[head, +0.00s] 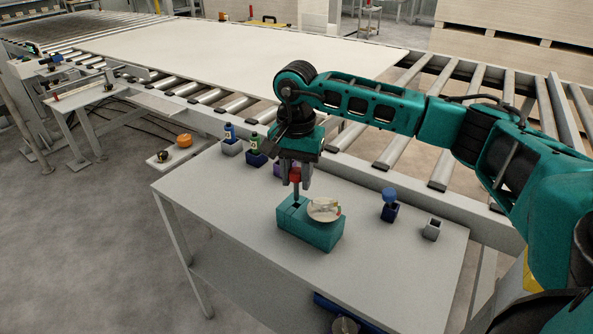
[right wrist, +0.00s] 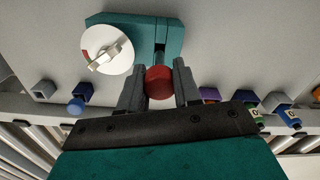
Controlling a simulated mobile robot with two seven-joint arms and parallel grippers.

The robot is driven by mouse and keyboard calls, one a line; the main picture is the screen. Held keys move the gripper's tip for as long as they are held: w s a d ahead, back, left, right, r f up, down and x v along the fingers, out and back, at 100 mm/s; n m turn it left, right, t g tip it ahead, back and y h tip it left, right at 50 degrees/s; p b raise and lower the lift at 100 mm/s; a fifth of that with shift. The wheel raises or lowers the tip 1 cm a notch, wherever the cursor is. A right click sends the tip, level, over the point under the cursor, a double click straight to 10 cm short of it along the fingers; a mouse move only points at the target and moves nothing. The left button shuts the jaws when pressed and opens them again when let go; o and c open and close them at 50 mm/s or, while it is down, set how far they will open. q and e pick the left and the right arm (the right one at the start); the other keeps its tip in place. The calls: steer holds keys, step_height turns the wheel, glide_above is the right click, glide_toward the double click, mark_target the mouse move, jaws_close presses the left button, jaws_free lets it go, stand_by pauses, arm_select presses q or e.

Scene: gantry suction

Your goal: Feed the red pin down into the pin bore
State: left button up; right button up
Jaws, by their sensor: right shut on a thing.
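The red pin (head: 295,175) is held in my right gripper (head: 296,184), whose jaws are shut on it. In the right wrist view the pin's red round head (right wrist: 159,82) sits between the two fingers of the gripper (right wrist: 159,88). The pin is above the left part of the teal block (head: 318,237), and a grey shank shows below the red head. The pin bore (head: 296,205) is a dark opening in the block's top. Whether the pin's tip is inside the bore, I cannot tell. My left gripper is not in view.
A white round dial (head: 323,209) with a handle is on the block beside the bore. Blue-knobbed piece (head: 389,196) and grey empty holder (head: 432,229) stand to the right on the grey table (head: 225,210). Several small holders line its back edge. The table's front left is clear.

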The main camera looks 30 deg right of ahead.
mark_target(297, 199)
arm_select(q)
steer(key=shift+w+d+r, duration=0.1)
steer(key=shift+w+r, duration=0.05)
arm_select(e)
steer(key=shift+f, duration=0.15)
steer(key=shift+f+b, duration=1.8)
steer(key=shift+f, duration=0.75)
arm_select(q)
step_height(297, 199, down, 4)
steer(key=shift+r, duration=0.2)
arm_select(e)
steer(key=o, duration=1.1)
steer(key=shift+r, duration=0.1)
steer(key=shift+r, duration=0.2)
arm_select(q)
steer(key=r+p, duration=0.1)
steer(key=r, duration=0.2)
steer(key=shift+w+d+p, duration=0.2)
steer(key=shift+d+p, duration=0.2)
arm_select(e)
step_height(297, 199, up, 13)
steer(key=shift+a+f, duration=0.1)
steer(key=shift+f, duration=0.1)
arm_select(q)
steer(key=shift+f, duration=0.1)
